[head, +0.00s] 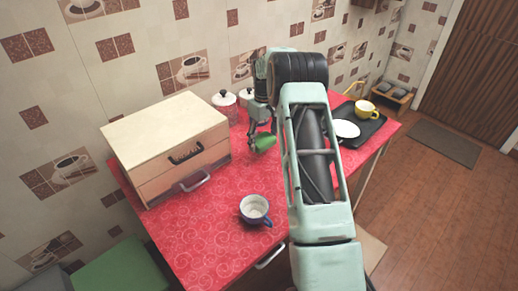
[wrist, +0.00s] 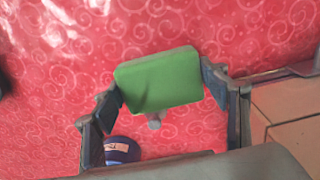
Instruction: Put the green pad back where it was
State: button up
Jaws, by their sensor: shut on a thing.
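The green pad (wrist: 160,80) is a flat rounded block held between the two fingers of my gripper (wrist: 163,92), which is shut on it. A small grey knob shows at the pad's lower edge in the wrist view. In the head view the pad (head: 263,143) hangs at my gripper (head: 259,136), over the red counter (head: 225,240), to the right of the wooden box. It appears to be above the cloth; the exact height is hard to tell. My arm hides part of the counter behind it.
A wooden box with a drawer (head: 165,150) stands at the left. A blue mug (head: 254,209) is near the front. Lidded jars (head: 224,101) stand by the wall. A black tray (head: 370,126) at the right holds a white dish (head: 345,129) and yellow cup (head: 364,109). The front-left counter is clear.

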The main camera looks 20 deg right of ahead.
aim_at(259, 139)
jog(key=shift+w+a+f, duration=0.25)
jog(key=shift+a+f, duration=0.4)
jog(key=shift+f, duration=1.75)
jog(key=shift+a, duration=0.1)
jog(key=shift+f, duration=0.2)
jog(key=o, duration=1)
jog(key=shift+r, duration=0.1)
notch_tip(259, 139, up, 12)
jog(key=shift+r, duration=0.1)
